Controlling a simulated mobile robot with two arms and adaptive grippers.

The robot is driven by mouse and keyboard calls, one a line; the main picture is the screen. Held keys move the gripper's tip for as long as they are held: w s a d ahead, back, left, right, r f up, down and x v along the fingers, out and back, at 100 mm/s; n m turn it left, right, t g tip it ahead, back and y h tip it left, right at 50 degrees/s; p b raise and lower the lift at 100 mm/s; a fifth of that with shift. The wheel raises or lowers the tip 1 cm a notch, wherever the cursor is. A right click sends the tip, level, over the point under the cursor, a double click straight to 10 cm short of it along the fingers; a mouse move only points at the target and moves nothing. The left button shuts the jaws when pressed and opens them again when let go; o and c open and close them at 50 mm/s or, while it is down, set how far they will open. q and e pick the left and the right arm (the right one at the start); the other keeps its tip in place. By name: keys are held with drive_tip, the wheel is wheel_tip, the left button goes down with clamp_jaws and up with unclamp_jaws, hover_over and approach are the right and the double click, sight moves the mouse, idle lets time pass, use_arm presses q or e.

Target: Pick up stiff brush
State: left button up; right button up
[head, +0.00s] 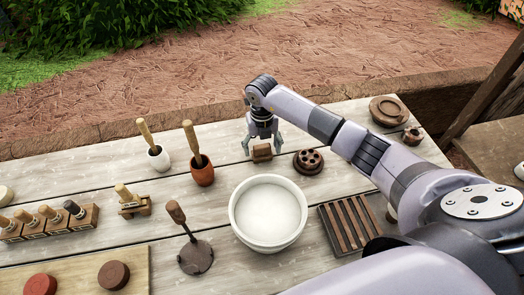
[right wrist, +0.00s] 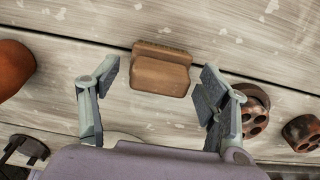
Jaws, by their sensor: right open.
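The stiff brush looks to be the small brown wooden block (head: 262,153) on the pale plank table (head: 100,180), behind the white bowl. In the right wrist view the brush (right wrist: 162,76) lies near the top middle, with a darker strip along its far side. My right gripper (head: 263,147) is open over it. In the right wrist view its fingers stand left and right of the brush, with gaps on both sides and no visible touch. My left gripper is not in view.
A round brown holed piece (head: 308,162) sits close to the right of the brush. An orange cup (head: 203,174) with a wooden-handled tool stands to the left. The white bowl (head: 268,246) is in front, beside a slatted rack (head: 324,220).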

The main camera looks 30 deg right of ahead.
drive_tip(key=c, duration=1.2)
